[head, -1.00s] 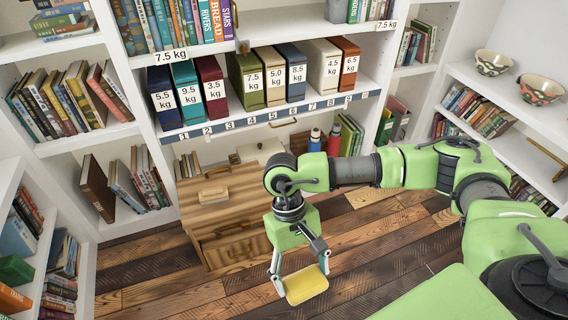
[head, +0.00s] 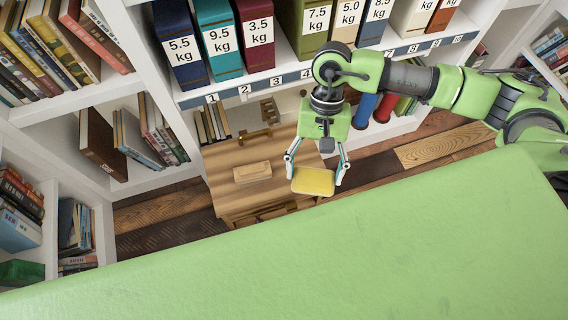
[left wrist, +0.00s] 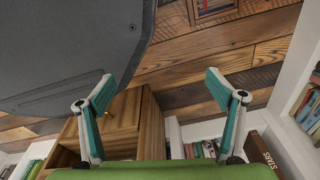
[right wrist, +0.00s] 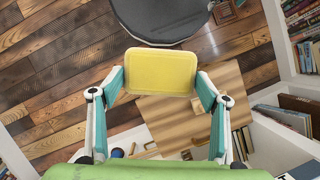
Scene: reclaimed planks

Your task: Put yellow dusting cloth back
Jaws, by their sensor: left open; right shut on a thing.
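The yellow dusting cloth (head: 313,182) is a flat, rounded pad. My right gripper (head: 315,172) is shut on it and holds it in the air near the right edge of the small wooden cabinet (head: 228,194). The cloth also shows between the fingers in the right wrist view (right wrist: 161,71). My left gripper (left wrist: 168,95) is open and empty in the left wrist view, with floor and a wooden cabinet beyond it. It is not in the head view.
A wooden block (head: 252,172) lies on the cabinet top. A shelf of labelled binders (head: 260,38) stands behind. Bookshelves (head: 50,190) are at the left. Red and blue bottles (head: 366,110) stand behind my right gripper. Plank floor is at the right.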

